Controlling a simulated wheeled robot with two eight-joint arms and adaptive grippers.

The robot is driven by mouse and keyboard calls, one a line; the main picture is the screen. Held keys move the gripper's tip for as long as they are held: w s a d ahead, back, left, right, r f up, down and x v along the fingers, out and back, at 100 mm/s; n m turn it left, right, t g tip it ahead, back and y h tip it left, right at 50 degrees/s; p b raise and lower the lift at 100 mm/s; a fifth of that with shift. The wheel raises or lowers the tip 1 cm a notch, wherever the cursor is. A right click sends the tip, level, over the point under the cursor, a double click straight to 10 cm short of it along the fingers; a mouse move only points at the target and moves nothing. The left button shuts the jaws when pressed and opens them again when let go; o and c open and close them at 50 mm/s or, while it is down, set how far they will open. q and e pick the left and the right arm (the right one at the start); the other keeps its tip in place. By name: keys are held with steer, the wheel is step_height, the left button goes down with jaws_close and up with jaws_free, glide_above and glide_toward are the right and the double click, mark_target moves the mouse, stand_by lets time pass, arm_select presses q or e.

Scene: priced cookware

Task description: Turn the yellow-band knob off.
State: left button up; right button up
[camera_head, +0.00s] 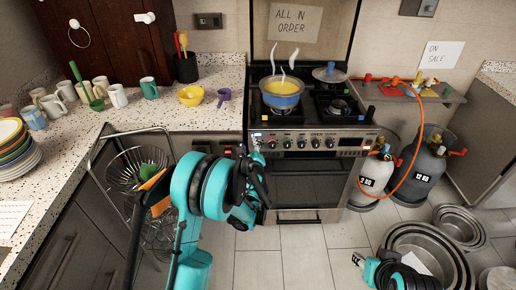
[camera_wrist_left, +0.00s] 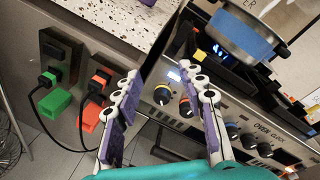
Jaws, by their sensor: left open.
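The stove's knob row shows on the front panel (camera_head: 315,143). In the left wrist view, the knob with a yellow band (camera_wrist_left: 162,95) is at the left end of the row, beside a knob with an orange-red band (camera_wrist_left: 185,105). My left gripper (camera_head: 257,160) is open and empty in front of the panel's left end, partly covering it. In the left wrist view its fingertips (camera_wrist_left: 168,84) are spread either side of the yellow-band knob; no contact shows. My right gripper (camera_head: 359,260) is low at the bottom right, its jaws too small to judge.
A blue-banded steaming pot (camera_head: 282,100) stands on the left burner. Gas bottles (camera_head: 420,160) with an orange hose stand right of the stove. Plugs and sockets (camera_wrist_left: 62,75) are left of the panel. A wire rack (camera_head: 128,165) stands left; large pans (camera_head: 425,245) lie on the floor.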

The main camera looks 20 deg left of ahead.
arm_select(q)
steer(key=w+d+f+m+t+h, duration=0.1)
steer(key=w+d+f+m+t, duration=0.15)
steer(key=f+m, duration=0.65)
steer(key=b+x, duration=0.2)
steer(key=x, duration=0.5)
steer(key=shift+w+d+f+n, duration=0.3)
steer(key=shift+w+f+n, duration=0.1)
steer(key=shift+f, duration=0.15)
steer(key=shift+s, duration=0.1)
steer(key=c, duration=0.9)
